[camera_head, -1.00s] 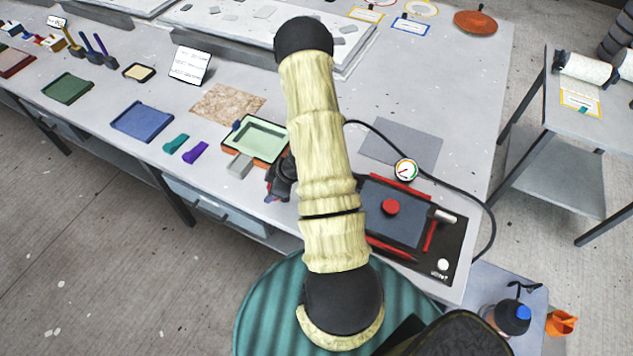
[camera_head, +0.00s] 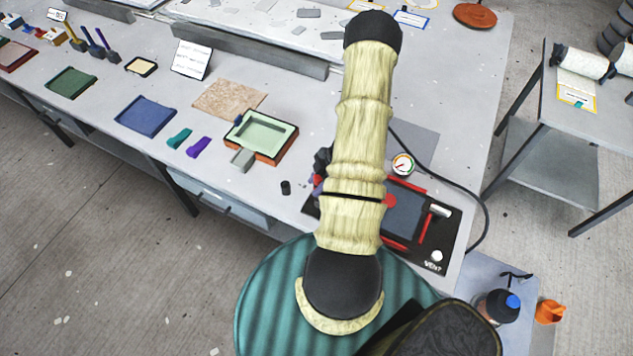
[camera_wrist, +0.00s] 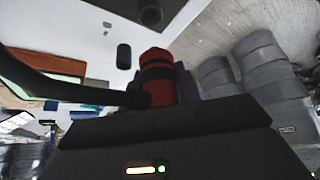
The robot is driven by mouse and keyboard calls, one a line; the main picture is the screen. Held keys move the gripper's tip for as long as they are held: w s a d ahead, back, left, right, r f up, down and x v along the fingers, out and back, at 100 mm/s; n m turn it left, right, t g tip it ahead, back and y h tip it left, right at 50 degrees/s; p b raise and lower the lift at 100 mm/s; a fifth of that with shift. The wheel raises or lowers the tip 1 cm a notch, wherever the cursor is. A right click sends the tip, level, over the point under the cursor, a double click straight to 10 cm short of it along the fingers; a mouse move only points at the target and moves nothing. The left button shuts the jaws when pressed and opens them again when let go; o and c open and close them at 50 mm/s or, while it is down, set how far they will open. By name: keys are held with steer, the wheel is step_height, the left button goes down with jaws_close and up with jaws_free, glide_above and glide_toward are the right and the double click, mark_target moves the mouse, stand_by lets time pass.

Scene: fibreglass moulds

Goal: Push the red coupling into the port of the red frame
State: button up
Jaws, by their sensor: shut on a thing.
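My gripper (camera_wrist: 160,88) is shut on the red coupling (camera_wrist: 157,62), a red cylinder with a dark band, which points away from the wrist. A thick black hose or cable crosses the wrist view from the left to the coupling's base. In the head view my gripper (camera_head: 321,163) is mostly hidden behind my arm, just left of the red frame. The red frame (camera_head: 425,229) is made of red bars around a dark grey sheet on a black board. My arm covers its left part, and I cannot make out its port. The coupling appears apart from the frame.
A round gauge (camera_head: 403,165) with a black hose stands behind the frame. A small black cylinder (camera_head: 286,187) stands on the table left of my gripper. A pale green mould (camera_head: 262,135) and grey block (camera_head: 243,159) lie farther left.

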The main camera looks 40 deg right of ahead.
steer(key=shift+f+b, duration=2.45)
steer(key=shift+f, duration=0.45)
steer(key=shift+p, duration=0.3)
steer(key=shift+f+b, duration=0.4)
steer(key=shift+f, duration=0.15)
stand_by(0.5)
steer(key=o, duration=1.1)
steer(key=b+v, duration=0.2)
steer(key=v, duration=1.5)
steer(key=shift+s+d+r, duration=0.1)
steer(key=shift+s+r, duration=0.05)
steer(key=shift+r, duration=0.05)
